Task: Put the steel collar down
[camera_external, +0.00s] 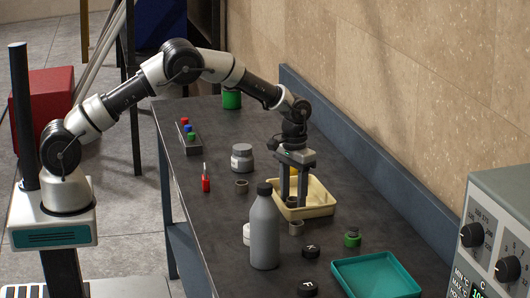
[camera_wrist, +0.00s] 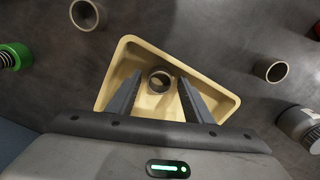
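The steel collar (camera_wrist: 160,91), a short grey ring, sits upright inside the cream tray (camera_wrist: 215,92), its open end facing up in the wrist view. My gripper (camera_wrist: 159,80) points down over the tray with its two dark fingers apart, one on each side of the collar. A gap shows between the collar and each finger. In the external view my gripper (camera_external: 293,203) reaches into the tray (camera_external: 321,211), and the fingers largely hide the collar there.
Similar rings stand outside the tray, at its front (camera_external: 296,228) and left (camera_external: 241,187). A grey bottle (camera_external: 265,235) stands close in front. The wall is at right.

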